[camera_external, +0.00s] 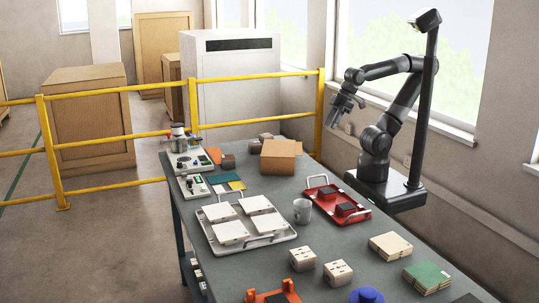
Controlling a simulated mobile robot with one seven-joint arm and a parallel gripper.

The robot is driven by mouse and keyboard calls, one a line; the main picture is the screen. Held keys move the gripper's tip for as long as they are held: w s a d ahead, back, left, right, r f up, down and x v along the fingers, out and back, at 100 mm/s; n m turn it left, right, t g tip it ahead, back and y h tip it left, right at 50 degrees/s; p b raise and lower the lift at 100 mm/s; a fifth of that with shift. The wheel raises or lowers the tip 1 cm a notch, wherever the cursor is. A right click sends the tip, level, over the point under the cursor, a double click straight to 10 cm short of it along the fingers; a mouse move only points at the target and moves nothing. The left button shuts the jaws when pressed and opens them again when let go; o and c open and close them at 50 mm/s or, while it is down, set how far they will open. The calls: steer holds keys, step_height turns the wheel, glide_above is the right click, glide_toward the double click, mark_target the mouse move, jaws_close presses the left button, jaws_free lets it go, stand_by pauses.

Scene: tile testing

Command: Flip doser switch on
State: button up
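A white device with a cylinder on top (180,140) stands at the far left corner of the table. A small pale panel with dark and green parts (193,187) lies just in front of it. I cannot tell which of these is the doser, and the switch is too small to make out. My gripper (333,121) hangs in the air above the far right side of the table, well to the right of both devices. It points down and touches nothing I can see. Its fingers are too small to tell if they are open.
The grey table (275,268) holds a white tray with several white tiles (272,239), a grey mug (302,211), a red tray (327,184), a cardboard box (280,157) and several blocks. Yellow railings (258,75) run behind the table. The air between my gripper and the devices looks clear.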

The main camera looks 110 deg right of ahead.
steer(key=shift+w+r, duration=0.1)
steer(key=shift+w, duration=0.05)
steer(key=shift+c, duration=0.6)
steer(key=shift+g+h, duration=0.3)
steer(key=shift+g, duration=0.1)
steer(key=w+d+r, duration=0.1)
steer(key=w+r, duration=0.1)
steer(key=w, duration=0.2)
steer(key=w+d+r, duration=0.1)
steer(key=w+r, duration=0.1)
steer(key=w, duration=0.2)
steer(key=w+d+r, duration=0.1)
steer(key=w+r, duration=0.1)
steer(key=w, duration=0.2)
steer(key=shift+d+r, duration=0.1)
steer(key=shift+d, duration=0.1)
jaws_close()
steer(key=w+d+f+g, duration=0.1)
steer(key=w+d, duration=0.7)
steer(key=w, duration=0.4)
steer(key=w+d+f+g, duration=0.1)
steer(key=w+d+f, duration=0.1)
steer(key=w+d, duration=0.75)
steer(key=w+d+f, duration=0.8)
steer(key=w, duration=0.2)
steer(key=shift+d, duration=0.2)
steer(key=shift+w, duration=0.1)
